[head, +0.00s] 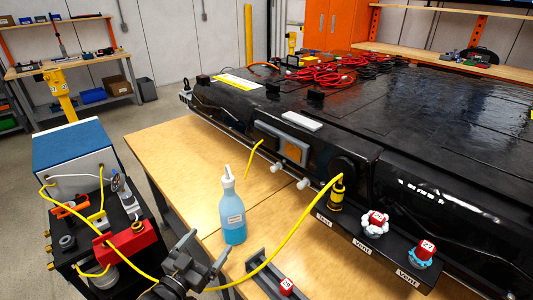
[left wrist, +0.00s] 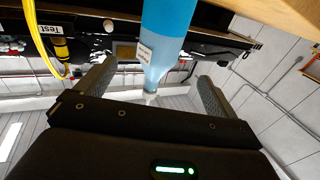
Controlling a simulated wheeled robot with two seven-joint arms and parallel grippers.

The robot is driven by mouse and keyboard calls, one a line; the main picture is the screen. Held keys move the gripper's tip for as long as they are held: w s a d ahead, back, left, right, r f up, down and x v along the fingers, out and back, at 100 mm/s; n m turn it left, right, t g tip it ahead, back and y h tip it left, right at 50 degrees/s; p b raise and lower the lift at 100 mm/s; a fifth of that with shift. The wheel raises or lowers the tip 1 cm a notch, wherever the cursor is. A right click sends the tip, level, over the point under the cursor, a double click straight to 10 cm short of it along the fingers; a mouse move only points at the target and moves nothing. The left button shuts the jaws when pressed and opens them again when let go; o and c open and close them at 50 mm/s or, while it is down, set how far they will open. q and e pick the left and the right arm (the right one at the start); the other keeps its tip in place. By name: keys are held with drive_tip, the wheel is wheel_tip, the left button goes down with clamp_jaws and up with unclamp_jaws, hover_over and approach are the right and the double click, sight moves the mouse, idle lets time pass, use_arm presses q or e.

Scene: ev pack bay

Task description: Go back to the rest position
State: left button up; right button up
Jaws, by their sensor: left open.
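My left gripper (head: 204,250) is low in the head view, just left of the blue spray bottle (head: 232,215). Its two fingers are spread with nothing between them. The bottle stands upright on the wooden table (head: 180,160). In the left wrist view the open fingers (left wrist: 155,75) show with the bottle (left wrist: 168,35) beyond the gap, upside down in that picture. A clear space between fingers and bottle cannot be judged exactly. My right gripper is in neither view.
A large black battery pack (head: 400,110) fills the right. A yellow hose (head: 285,245) runs from its fitting past my left gripper to a black test cart (head: 125,250) at left. A grey rack with a red cap (head: 286,285) lies near the front. Capped Vent ports (head: 376,222) line the pack's edge.

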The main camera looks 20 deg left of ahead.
use_arm(q)
drive_tip(key=shift+f, duration=0.1)
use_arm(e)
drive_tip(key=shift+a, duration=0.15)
use_arm(q)
drive_tip(key=s+d+f+g+y, duration=0.1)
drive_tip(key=s+d+f+g, duration=0.1)
drive_tip(key=s+f+g, duration=0.65)
drive_tip(key=s+d+f+g+y, duration=0.2)
drive_tip(key=s+f+g, duration=0.4)
drive_tip(key=s, duration=0.5)
wheel_tip(320, 180, down, 26)
drive_tip(key=s+g, duration=0.1)
drive_tip(key=s, duration=0.1)
drive_tip(key=s+a+f, duration=0.1)
drive_tip(key=s+f, duration=0.6)
drive_tip(key=s+a+f+g, duration=0.1)
drive_tip(key=s+a+f, duration=0.1)
drive_tip(key=s+f, duration=0.5)
drive_tip(key=shift+s+a+f+m, duration=0.25)
drive_tip(key=shift+s+f+m, duration=0.15)
drive_tip(key=shift+s, duration=0.15)
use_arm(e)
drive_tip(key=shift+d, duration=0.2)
